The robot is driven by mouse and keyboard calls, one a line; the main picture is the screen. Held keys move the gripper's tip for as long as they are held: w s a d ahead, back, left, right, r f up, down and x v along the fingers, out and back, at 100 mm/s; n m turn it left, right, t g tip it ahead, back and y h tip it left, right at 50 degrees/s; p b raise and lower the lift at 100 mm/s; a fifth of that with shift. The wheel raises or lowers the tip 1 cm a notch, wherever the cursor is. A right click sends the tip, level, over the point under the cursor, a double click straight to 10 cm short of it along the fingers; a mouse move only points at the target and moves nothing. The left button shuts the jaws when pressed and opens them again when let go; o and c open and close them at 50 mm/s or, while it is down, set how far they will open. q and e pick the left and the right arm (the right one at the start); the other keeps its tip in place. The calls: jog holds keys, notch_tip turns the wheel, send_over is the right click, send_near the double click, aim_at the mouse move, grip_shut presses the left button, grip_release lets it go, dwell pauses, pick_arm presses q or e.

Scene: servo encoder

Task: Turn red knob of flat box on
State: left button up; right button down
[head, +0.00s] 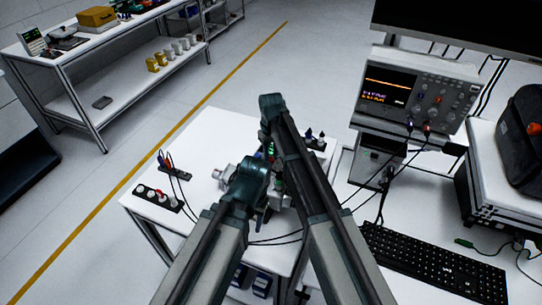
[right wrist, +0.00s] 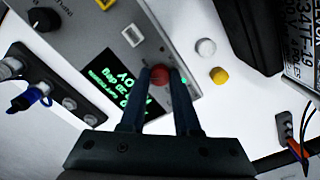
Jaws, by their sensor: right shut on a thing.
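In the right wrist view the grey flat box (right wrist: 188,88) shows a lit display (right wrist: 112,82) with green text, upside down and partly hidden by a finger. The red knob (right wrist: 161,75) is on its face beside the display. My right gripper (right wrist: 160,79) is shut on the red knob, one finger on each side. In the head view my arms cover most of the box, and only a bit of green (head: 271,148) shows between them. I cannot make out my left gripper behind the arm links.
A white button (right wrist: 206,47) and a yellow one (right wrist: 219,75) lie right of the box. A connector block (right wrist: 45,88) is at left.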

aim_at(271, 158)
jog(key=m, duration=0.5)
jog(key=shift+m, duration=0.4)
dwell(0.4)
jog(key=c, duration=0.6)
grip_release()
pick_arm(q)
notch_tip(271, 158, up, 14)
jog(key=p, duration=1.3)
jog(key=shift+p, duration=0.4)
pick_arm(e)
notch_tip(271, 158, up, 14)
jog(key=shift+f, duration=0.1)
pick_arm(q)
jog(key=shift+f, duration=0.1)
